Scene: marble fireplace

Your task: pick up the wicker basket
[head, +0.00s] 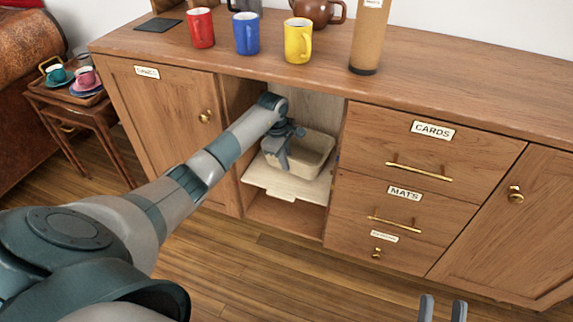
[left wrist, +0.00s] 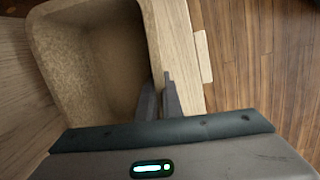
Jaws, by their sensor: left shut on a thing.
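The wicker basket (head: 313,158) is a pale tan, open, box-shaped bin. It sits over a light shelf board (head: 290,187) in the open cubby of the sideboard. My left gripper (head: 284,162) reaches into the cubby and is shut on the basket's near-left wall. In the left wrist view the basket (left wrist: 85,60) looks empty, and the two fingers (left wrist: 160,92) close over its rim. I cannot tell if its bottom touches the board. My right gripper (head: 442,309) shows only its fingertips at the bottom edge, apart, with nothing visible between them.
Cubby walls stand close around the basket, with a door (head: 165,120) left and drawers (head: 400,165) right. The top carries red (head: 201,28), blue (head: 246,34) and yellow (head: 298,41) mugs and a tall brown cylinder (head: 369,35). The wooden floor (head: 270,275) in front is clear.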

